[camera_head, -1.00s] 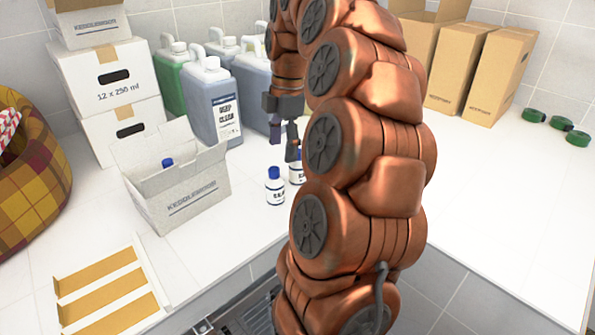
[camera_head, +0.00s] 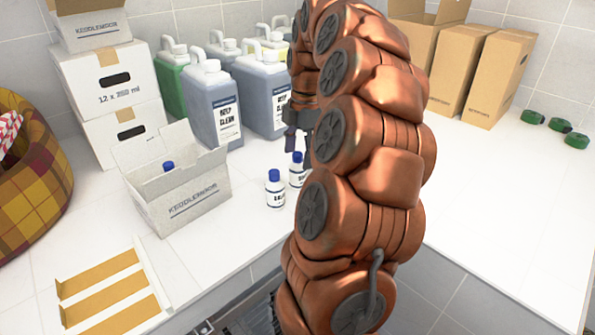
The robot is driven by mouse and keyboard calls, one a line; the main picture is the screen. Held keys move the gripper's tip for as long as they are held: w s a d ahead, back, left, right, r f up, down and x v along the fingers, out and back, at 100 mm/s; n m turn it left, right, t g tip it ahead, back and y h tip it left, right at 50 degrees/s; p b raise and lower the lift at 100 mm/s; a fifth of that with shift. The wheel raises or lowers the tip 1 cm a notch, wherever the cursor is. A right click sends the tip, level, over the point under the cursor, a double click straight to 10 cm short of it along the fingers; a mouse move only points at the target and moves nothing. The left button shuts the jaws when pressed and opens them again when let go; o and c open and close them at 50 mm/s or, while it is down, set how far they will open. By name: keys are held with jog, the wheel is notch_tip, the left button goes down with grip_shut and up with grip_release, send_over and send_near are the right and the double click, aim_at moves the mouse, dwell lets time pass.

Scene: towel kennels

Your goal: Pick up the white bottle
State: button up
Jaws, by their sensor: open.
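Two small white bottles with blue caps stand upright on the white counter: the front one (camera_head: 275,192) and another (camera_head: 297,174) just behind it to the right, partly hidden by my arm. A third blue cap (camera_head: 168,165) shows inside the open grey-white carton (camera_head: 190,200); its body is hidden by the carton wall. My gripper (camera_head: 297,141) is open, with dark fingers pointing down above the rear bottle. It is partly hidden by my copper arm, and I cannot tell how close its fingertips are to the cap.
Large jugs (camera_head: 212,108) stand behind the bottles. White boxes (camera_head: 108,85) are stacked at the back left, beside a plaid basket (camera_head: 35,165). Brown cartons (camera_head: 461,65) and green rolls (camera_head: 560,125) are back right.

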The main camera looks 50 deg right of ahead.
aim_at(297, 166)
jog(key=shift+w+a+f+p, duration=0.1)
jog(key=shift+f+p, duration=0.15)
jog(key=shift+f, duration=0.45)
jog(key=shift+w+d+f+p, duration=0.1)
jog(key=shift+f+p, duration=0.1)
jog(key=shift+f, duration=0.55)
jog(key=shift+w+a+f+p, duration=0.1)
jog(key=shift+f+p, duration=0.15)
jog(key=shift+f, duration=0.45)
jog(key=c, duration=1.3)
